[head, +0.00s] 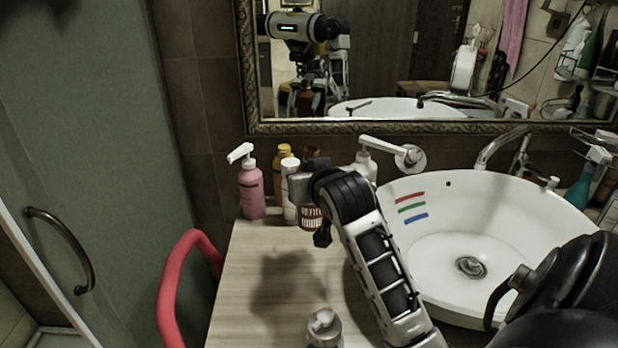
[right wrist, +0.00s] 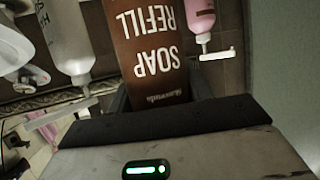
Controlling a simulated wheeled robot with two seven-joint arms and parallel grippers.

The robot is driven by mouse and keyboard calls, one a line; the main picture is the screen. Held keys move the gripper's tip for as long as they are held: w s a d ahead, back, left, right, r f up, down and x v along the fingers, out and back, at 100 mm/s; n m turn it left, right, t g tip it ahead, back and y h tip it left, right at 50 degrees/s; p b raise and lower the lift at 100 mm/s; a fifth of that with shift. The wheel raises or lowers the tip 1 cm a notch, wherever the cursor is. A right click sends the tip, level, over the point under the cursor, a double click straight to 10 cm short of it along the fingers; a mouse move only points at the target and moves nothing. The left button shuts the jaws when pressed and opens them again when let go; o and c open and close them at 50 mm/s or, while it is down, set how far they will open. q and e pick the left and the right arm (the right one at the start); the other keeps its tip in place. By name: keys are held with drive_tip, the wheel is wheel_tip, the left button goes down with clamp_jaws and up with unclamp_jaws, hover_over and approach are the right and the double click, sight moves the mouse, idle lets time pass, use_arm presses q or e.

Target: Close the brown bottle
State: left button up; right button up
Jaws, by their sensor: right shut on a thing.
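The brown bottle (head: 311,217) stands upright on the counter, left of the basin. It has white lettering, which reads "SOAP REFILL" upside down in the right wrist view (right wrist: 150,45). My right gripper (head: 311,192) comes in from the right and is shut on the brown bottle near its upper part. In the right wrist view the fingers lie on either side of the bottle. The gripper body hides the bottle's top there, so I cannot tell how a cap sits. A brown top (head: 312,154) shows behind the gripper in the head view. My left gripper is not in view.
A pink pump bottle (head: 251,192), a white bottle (head: 290,190) and a yellow bottle (head: 284,152) stand close by on the left. The white basin (head: 440,195) is on the right. A grey object (head: 323,328) is at the front. The wooden counter (head: 250,300) is mostly clear.

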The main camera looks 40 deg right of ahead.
drive_tip(key=o, duration=0.4)
drive_tip(key=c, duration=0.6)
